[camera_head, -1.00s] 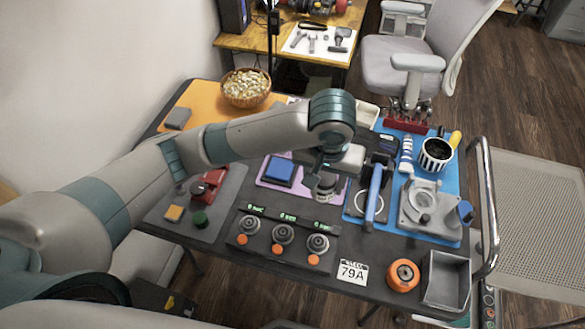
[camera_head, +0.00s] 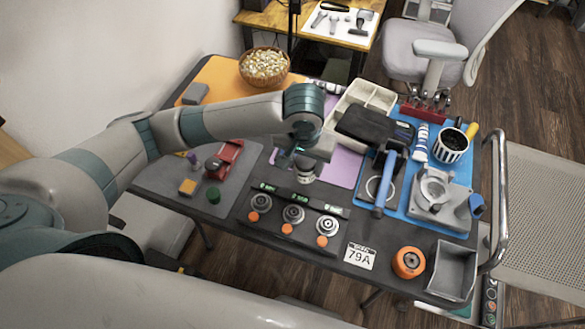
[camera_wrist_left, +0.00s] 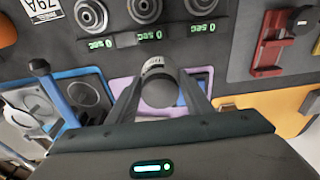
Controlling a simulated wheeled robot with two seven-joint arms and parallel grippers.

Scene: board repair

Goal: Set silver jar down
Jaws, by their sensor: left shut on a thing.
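The silver jar (camera_head: 305,173) is small and round with a pale band. It is upright below my left gripper (camera_head: 302,151), just behind the row of dials and by the purple mat (camera_head: 345,166). In the left wrist view, the jar (camera_wrist_left: 158,90) sits between the two fingers of my left gripper, which is shut on it. I cannot tell whether the jar's base touches a surface. My left forearm and wrist hide part of the table behind the jar. My right gripper is not in view.
A black panel with dials (camera_head: 293,214) and green displays lies in front of the jar. A blue-handled press (camera_head: 382,180) stands to the right. A grey mat with a red tool (camera_head: 226,157) is to the left. An orange roll (camera_head: 408,263) and grey bin (camera_head: 453,272) are at front right.

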